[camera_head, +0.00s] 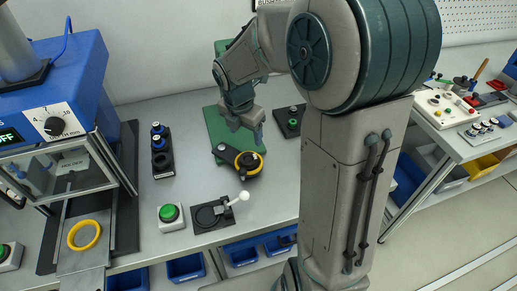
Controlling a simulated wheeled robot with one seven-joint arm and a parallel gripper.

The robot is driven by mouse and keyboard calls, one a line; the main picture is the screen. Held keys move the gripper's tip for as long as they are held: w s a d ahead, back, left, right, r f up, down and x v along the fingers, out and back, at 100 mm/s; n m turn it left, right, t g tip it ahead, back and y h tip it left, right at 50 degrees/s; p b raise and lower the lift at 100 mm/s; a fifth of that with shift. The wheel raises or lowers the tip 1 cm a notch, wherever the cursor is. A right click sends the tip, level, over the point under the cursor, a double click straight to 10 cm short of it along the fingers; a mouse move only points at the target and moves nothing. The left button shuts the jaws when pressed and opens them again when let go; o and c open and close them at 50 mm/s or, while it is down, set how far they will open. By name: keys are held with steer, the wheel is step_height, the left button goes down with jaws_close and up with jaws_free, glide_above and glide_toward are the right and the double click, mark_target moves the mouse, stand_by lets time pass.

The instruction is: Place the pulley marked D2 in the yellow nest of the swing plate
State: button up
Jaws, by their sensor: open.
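My gripper (247,128) hangs over the green mat in the middle of the bench, its fingers pointing down, open and apparently empty. A dark swing plate (227,153) lies just in front of and below it. Its yellow nest (249,163) is a ring with a dark middle; I cannot tell whether anything sits in it. A second yellow ring (84,235) lies on the slide of the blue machine at the left. No D2 mark is readable, so I cannot tell which part is that pulley.
A black holder with blue-topped parts (160,152), a green button (170,213) and a white-handled lever (238,199) stand nearby. A black block with a green centre (292,121) is behind, right of the gripper. The blue machine (62,70) bounds the left.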

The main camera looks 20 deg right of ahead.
steer(key=s+r+m+t, duration=0.1)
steer(key=s+r+m, duration=0.2)
steer(key=s+m, duration=0.6)
steer(key=s+d+r+m+t+y, duration=0.1)
steer(key=s+r+m, duration=0.3)
steer(key=s+m, duration=0.6)
steer(key=m, duration=0.6)
steer(key=shift+d+r+m, duration=0.15)
steer(key=shift+r+m, duration=0.05)
steer(key=shift+m, duration=0.1)
